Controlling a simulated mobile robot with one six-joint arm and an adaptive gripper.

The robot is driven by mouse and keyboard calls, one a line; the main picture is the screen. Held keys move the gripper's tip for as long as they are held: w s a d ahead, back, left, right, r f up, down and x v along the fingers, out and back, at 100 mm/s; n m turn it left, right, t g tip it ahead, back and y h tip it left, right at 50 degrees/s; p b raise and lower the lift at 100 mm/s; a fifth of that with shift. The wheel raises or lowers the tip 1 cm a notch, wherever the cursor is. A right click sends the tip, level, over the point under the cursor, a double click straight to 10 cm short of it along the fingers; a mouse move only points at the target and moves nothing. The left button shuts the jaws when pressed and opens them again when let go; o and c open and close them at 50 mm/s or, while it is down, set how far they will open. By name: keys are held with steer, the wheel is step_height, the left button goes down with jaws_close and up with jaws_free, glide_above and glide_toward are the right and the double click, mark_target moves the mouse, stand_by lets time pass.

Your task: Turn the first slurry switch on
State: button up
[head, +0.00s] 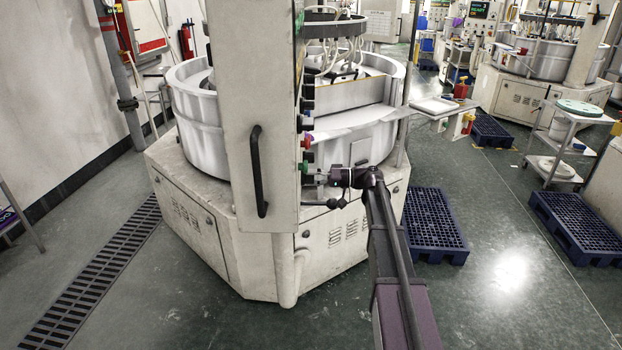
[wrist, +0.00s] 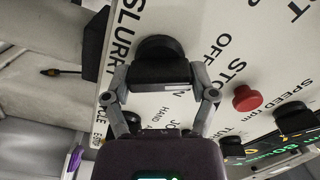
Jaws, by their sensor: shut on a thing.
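The slurry switch (wrist: 160,48) is a black rotary knob on the white panel in the wrist view, beside the large "SLURRY" lettering. An "OFF" label stands to its right, and another label by it is partly covered. My gripper (wrist: 160,78) has its two grey fingers on either side of the knob and is shut on it. In the head view my gripper (head: 322,177) reaches the right-hand edge of the tall control cabinet (head: 250,90). The switch itself cannot be made out there.
A red button (wrist: 247,98) and another black knob (wrist: 295,121) sit to the right on the panel. The cabinet has a black handle (head: 258,170). The lapping machine's round tub (head: 200,125) stands behind. A blue pallet (head: 432,225) lies on the floor at right.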

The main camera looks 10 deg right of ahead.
steer(key=m, duration=1.1)
stand_by(0.3)
steer(key=shift+m, duration=0.3)
steer(key=o, duration=1)
steer(key=shift+a+f, duration=0.1)
steer(key=shift+v, duration=6.1)
steer(key=shift+a, duration=0.1)
